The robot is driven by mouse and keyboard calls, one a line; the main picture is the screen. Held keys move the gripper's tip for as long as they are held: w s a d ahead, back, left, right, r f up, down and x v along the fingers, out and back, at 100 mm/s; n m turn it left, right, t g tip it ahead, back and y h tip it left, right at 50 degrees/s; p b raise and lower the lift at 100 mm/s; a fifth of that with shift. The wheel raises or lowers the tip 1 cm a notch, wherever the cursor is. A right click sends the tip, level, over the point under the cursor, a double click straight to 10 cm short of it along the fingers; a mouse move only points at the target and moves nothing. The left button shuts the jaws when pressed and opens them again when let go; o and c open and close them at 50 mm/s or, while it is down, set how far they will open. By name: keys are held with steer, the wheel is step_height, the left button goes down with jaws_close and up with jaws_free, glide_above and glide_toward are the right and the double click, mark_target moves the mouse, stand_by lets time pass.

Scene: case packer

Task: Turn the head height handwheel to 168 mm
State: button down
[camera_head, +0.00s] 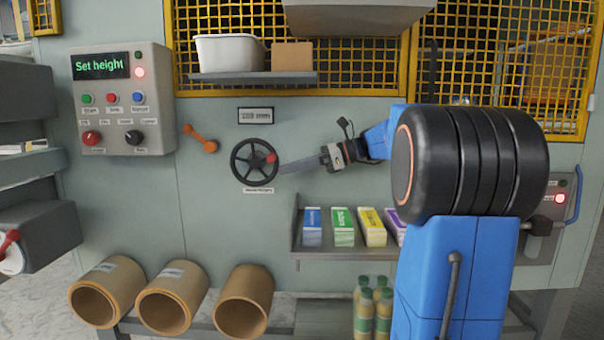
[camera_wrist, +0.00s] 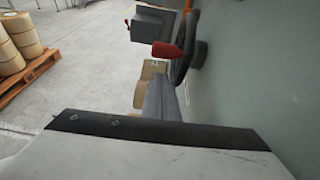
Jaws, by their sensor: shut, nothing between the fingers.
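The black head height handwheel (camera_head: 254,162) with a red knob (camera_head: 271,158) is mounted on the grey machine wall. The knob is at the wheel's right side in the head view. A small display (camera_head: 256,115) above the wheel ends in "mm"; its digits are too small to read surely. My gripper (camera_head: 285,169) is shut and empty, its tips just right of the wheel's rim and a little below the knob. In the wrist view the wheel (camera_wrist: 193,48) and red knob (camera_wrist: 165,49) lie beyond the fingers (camera_wrist: 160,100). I cannot tell whether the tips touch the wheel.
A control panel (camera_head: 122,100) reads "Set height". An orange lever (camera_head: 202,139) is left of the wheel. A shelf (camera_head: 296,240) of coloured cartons is below my arm. A shelf (camera_head: 230,78) with a white bin is above. Brown rolls (camera_head: 245,300) lie below.

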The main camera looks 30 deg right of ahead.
steer(key=shift+w+a+r, duration=0.2)
steer(key=shift+a+r, duration=0.2)
steer(key=shift+r, duration=0.35)
steer(key=shift+w+a+r+h, duration=0.1)
steer(key=shift+a+r+h, duration=0.05)
steer(key=shift+r, duration=0.35)
steer(key=shift+w+a+r+h, duration=0.1)
steer(key=shift+a+r+h, duration=0.05)
steer(key=shift+r, duration=0.35)
